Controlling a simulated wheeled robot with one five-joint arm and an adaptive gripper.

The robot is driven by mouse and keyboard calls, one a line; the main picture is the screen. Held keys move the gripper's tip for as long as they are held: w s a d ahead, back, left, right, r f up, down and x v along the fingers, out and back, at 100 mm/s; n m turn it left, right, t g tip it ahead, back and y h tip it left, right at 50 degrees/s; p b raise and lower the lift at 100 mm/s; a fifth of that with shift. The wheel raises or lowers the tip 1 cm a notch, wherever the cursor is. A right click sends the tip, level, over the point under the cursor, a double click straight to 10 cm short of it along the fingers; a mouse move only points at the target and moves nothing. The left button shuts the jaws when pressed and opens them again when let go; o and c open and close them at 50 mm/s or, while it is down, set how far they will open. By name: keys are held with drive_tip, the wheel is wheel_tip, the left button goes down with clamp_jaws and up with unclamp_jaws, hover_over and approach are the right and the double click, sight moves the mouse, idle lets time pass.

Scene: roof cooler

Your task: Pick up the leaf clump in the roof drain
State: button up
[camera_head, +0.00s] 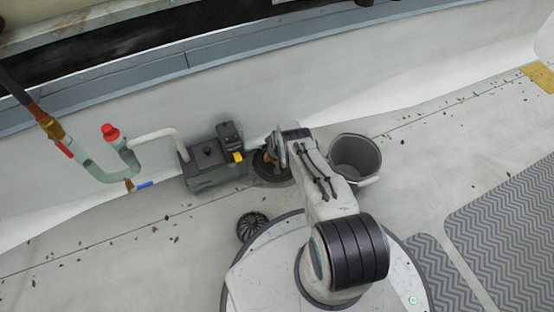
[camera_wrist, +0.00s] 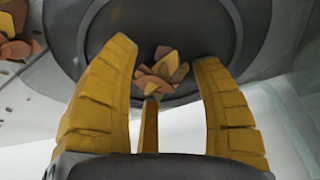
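The leaf clump (camera_wrist: 165,72), brown and orange leaves, lies in the dark round roof drain (camera_wrist: 92,25) in the wrist view. My gripper (camera_wrist: 166,56) has its yellow fingers spread apart, with the clump showing between and beyond the fingertips. A thin middle finger points at the clump. I cannot tell whether any finger touches it. In the head view, my gripper is over the drain (camera_head: 268,180), and my arm hides most of both; the clump cannot be made out there.
A grey bucket (camera_head: 355,157) stands right of the drain. A dark grey box unit (camera_head: 212,165) with a pipe (camera_head: 110,165) stands to the left. A black domed strainer (camera_head: 252,226) lies nearer my base. More leaves (camera_wrist: 15,45) show at left in the wrist view. Grey walkway mats (camera_head: 505,225) lie at right.

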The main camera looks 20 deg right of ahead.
drive_tip(key=c, duration=0.8)
drive_tip(key=shift+r, duration=0.1)
drive_tip(key=shift+c, duration=0.2)
